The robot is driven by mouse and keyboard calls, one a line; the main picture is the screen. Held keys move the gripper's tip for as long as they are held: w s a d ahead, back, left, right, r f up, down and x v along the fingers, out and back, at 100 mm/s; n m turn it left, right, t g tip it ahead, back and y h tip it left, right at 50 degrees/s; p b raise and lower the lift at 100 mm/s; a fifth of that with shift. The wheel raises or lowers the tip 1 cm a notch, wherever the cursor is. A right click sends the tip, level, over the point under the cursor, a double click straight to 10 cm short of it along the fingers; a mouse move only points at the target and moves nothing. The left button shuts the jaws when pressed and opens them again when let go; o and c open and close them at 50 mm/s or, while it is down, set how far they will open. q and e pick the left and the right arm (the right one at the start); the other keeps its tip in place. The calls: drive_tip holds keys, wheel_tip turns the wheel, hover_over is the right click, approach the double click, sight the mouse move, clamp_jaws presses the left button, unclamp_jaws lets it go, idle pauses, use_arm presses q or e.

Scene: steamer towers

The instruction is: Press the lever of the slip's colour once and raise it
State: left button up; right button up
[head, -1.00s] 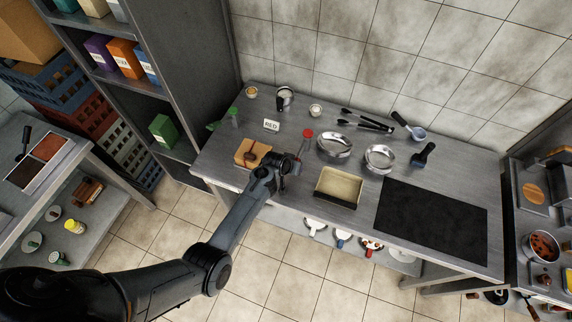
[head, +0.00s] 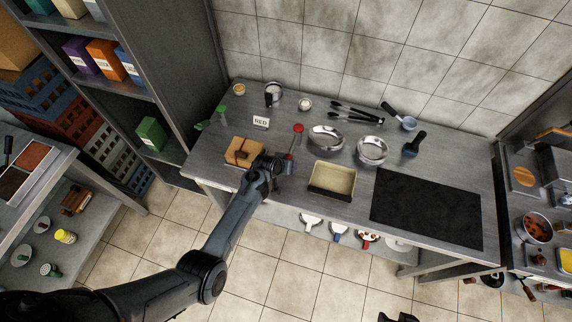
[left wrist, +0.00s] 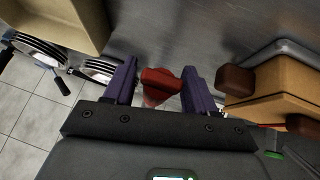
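The paper slip (head: 261,122) reads RED and stands at the back left of the counter. A red-knobbed lever (head: 298,128) stands in front and to the right of it, its rod running down toward my left gripper. A green lever-like piece (head: 222,110) is at the counter's left end. My left gripper (head: 275,162) is low over the counter's front left part. In the left wrist view its purple fingers (left wrist: 160,88) are apart, with a red piece (left wrist: 160,82) showing between them; I cannot tell whether they touch it. A dark shape at the head view's bottom edge may be my right gripper (head: 398,318).
A wooden block (head: 238,147) with a brown piece on it is just left of my left gripper. A beige tray (head: 332,180) is close on its right. Two round metal pans (head: 326,138), tongs (head: 353,115) and a black hob (head: 425,212) lie further right and behind.

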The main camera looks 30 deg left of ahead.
use_arm(q)
drive_tip(key=shift+r, duration=0.15)
drive_tip(key=shift+s+r, duration=0.35)
drive_tip(key=shift+r, duration=0.15)
drive_tip(key=p+v, duration=0.1)
drive_tip(key=v, duration=0.8)
drive_tip(key=shift+s, duration=0.15)
drive_tip(key=shift+a, duration=0.1)
drive_tip(key=shift+s, duration=0.1)
